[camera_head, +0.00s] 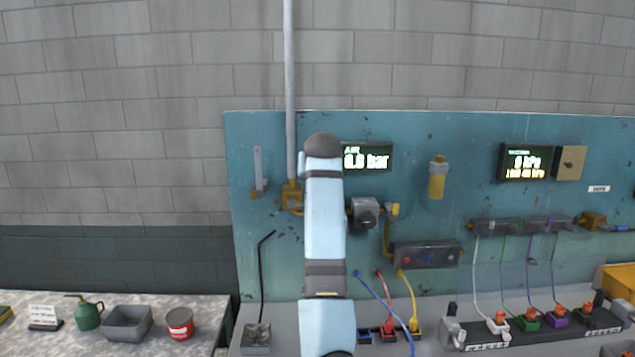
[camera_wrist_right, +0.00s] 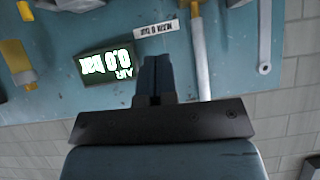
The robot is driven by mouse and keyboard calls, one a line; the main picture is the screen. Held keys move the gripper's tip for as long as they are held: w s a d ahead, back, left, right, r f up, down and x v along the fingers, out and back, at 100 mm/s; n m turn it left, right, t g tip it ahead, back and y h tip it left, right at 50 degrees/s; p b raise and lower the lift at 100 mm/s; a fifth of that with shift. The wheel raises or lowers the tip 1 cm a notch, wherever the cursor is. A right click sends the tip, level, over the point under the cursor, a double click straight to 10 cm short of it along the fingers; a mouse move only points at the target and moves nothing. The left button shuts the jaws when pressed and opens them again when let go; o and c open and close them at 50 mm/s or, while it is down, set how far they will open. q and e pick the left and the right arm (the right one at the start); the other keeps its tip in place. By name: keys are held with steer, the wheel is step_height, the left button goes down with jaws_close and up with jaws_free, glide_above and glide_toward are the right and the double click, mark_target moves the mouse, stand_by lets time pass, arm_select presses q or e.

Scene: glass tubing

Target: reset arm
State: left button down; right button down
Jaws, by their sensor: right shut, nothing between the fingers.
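My right gripper (camera_wrist_right: 153,82) shows in the right wrist view with its two dark fingers together and nothing held. It points at the teal panel (camera_wrist_right: 130,30), near the AIR display (camera_wrist_right: 107,67) and a grey vertical pipe (camera_wrist_right: 201,55). In the head view my light blue arm (camera_head: 324,220) rises upright in front of the panel (camera_head: 270,140), and its gripper is hidden. The arm partly covers the left edge of the air display (camera_head: 368,157), which reads 0.0 bar. My left gripper is not in either view.
A yellow valve (camera_head: 291,196) sits on the pipe left of my arm. A green oil can (camera_head: 88,314), a grey tray (camera_head: 128,322) and a red tin (camera_head: 180,322) stand at left.

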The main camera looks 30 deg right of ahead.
steer(key=shift+w+d+f, duration=0.1)
stand_by(0.4)
steer(key=s+a+f+n+t+y, duration=0.1)
steer(key=s+a+f+n, duration=0.2)
steer(key=f, duration=0.8)
steer(key=s+a+f+n, duration=0.1)
steer(key=s+a+f, duration=0.3)
steer(key=f, duration=0.8)
steer(key=s+a+f+n+t+y, duration=0.1)
steer(key=s+a+f+n, duration=0.2)
steer(key=f, duration=0.8)
steer(key=s+a+f+n+y, duration=0.1)
steer(key=s+a+f, duration=0.4)
steer(key=s, duration=0.6)
steer(key=s+a+f+y, duration=0.3)
steer(key=s+a+f, duration=0.2)
steer(key=s, duration=0.5)
steer(key=s+a+f+n+y, duration=0.1)
steer(key=s+a+f+y, duration=0.1)
steer(key=s+a+f, duration=0.4)
steer(key=s+f, duration=0.1)
steer(key=s, duration=0.4)
steer(key=shift+s+f+n+g, duration=0.3)
steer(key=shift+s+g, duration=0.05)
steer(key=shift+g, duration=0.05)
steer(key=shift+a, duration=0.15)
